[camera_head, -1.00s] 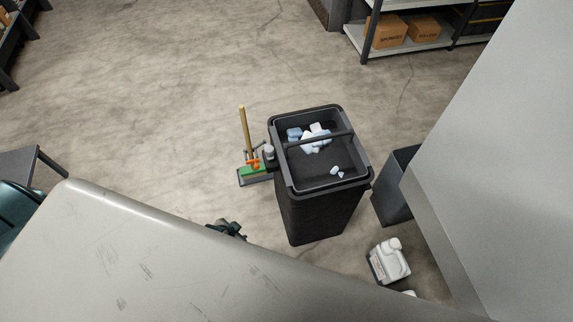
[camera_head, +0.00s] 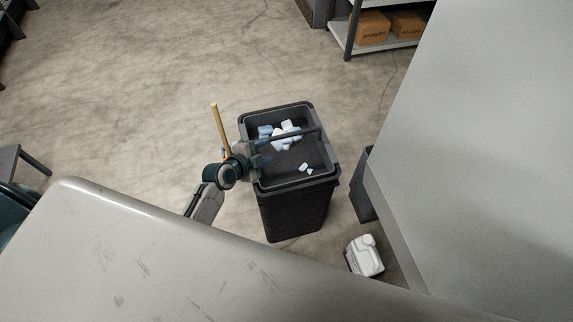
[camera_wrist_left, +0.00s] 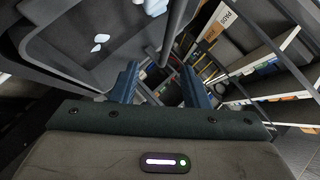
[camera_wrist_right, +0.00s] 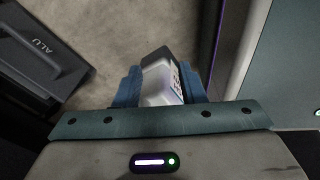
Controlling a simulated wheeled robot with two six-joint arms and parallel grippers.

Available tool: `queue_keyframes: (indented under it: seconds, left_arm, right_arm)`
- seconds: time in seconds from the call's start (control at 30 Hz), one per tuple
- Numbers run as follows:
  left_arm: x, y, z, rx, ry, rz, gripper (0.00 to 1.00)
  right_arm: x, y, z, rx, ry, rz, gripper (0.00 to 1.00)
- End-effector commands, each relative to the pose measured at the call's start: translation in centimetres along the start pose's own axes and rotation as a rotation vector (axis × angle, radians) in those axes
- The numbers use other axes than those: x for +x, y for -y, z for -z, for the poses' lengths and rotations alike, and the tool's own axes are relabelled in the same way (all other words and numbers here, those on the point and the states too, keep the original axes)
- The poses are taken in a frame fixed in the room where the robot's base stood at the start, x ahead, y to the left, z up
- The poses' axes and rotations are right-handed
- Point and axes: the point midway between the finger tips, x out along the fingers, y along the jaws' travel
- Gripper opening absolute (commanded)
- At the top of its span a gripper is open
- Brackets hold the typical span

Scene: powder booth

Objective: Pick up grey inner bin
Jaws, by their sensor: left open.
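The grey inner bin (camera_head: 291,168) sits inside a taller black outer bin (camera_head: 295,215). White and blue crumpled pieces lie in it, and a dark bar handle (camera_head: 303,134) spans its top. My left gripper (camera_head: 256,160) is at the bin's left rim, by the near end of the handle, and hides part of that rim. In the left wrist view, the inner bin (camera_wrist_left: 70,55) is at upper left. The handle (camera_wrist_left: 173,30) runs down towards the gap between my open left fingers (camera_wrist_left: 158,82). My right gripper (camera_wrist_right: 160,88) shows only in its wrist view, fingers apart.
A white jug (camera_head: 365,256) stands on the floor at right; it also shows beyond my right fingers (camera_wrist_right: 160,82). A grey bin (camera_head: 364,188) stands right of the black one. A wooden stick (camera_head: 219,128) rises at left. Shelving with boxes (camera_head: 373,28) is at the back.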

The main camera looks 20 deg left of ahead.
Motion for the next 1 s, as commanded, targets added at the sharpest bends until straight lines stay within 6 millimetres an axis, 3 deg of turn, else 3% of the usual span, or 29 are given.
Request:
queue_keyframes:
  seconds: [0.23,0.4,0.73,1.0]
  left_arm:
    - [2.3,1.6,0.0,0.067,-0.011,0.053,0.41]
    - [5.0,1.6,0.0,0.067,-0.011,0.051,0.41]
    - [7.4,1.6,0.3,0.066,-0.01,0.049,0.41]
    - [10.8,1.4,0.6,0.066,-0.01,0.049,0.41]
  right_arm:
    - [-0.2,-0.8,0.2,-0.004,-0.002,-0.009,0.36]
    - [-0.5,-0.9,0.2,-0.004,-0.003,-0.009,0.36]
    - [-1.0,-0.3,0.2,-0.001,-0.003,-0.002,0.36]
    - [-1.5,0.4,-0.4,0.002,0.007,0.005,0.36]
